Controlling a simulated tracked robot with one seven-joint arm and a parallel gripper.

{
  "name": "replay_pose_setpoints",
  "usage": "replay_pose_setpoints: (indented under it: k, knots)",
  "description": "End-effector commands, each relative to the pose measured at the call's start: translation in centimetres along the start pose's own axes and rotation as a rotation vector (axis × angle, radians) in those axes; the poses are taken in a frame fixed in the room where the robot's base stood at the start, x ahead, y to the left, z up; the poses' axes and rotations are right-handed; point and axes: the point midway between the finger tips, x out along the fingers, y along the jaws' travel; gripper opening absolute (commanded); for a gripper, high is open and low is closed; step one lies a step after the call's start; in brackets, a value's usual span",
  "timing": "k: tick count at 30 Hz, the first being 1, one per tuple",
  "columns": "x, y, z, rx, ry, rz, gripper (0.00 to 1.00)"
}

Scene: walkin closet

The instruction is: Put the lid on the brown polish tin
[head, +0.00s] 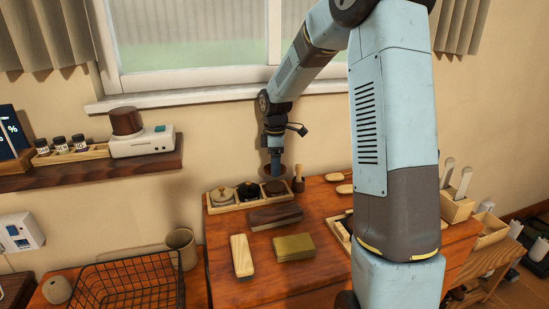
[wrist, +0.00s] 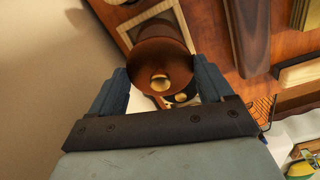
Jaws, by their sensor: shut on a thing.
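My gripper (wrist: 163,80) is shut on a round brown lid (wrist: 158,55) with a small pale knob at its centre. In the head view the gripper (head: 275,172) points down over the right end of a wooden tray (head: 237,207), and the lid (head: 266,171) shows at its fingers. The tray has several compartments with round dark tins (head: 248,190). The brown polish tin (head: 276,187) appears to be in the right compartment, below the lid. The lid partly hides what lies under it in the wrist view, so I cannot tell their exact alignment.
A wooden-handled tool (head: 298,180) stands close to the right of the gripper. Brushes (head: 276,216) and a yellowish block (head: 294,247) lie in front of the tray. The wall and window sill (head: 190,100) are close behind. A wire basket (head: 130,283) stands at lower left.

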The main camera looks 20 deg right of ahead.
Motion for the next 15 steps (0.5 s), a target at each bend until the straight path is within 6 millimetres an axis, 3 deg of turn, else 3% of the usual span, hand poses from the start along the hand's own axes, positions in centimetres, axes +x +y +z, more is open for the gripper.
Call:
replay_pose_setpoints:
  k: [7, 15]
  knots:
    - [0.7, 0.1, 0.6, 0.009, 0.000, -0.001, 0.52]
    - [2.7, 0.3, 1.1, 0.019, 0.000, -0.001, 0.52]
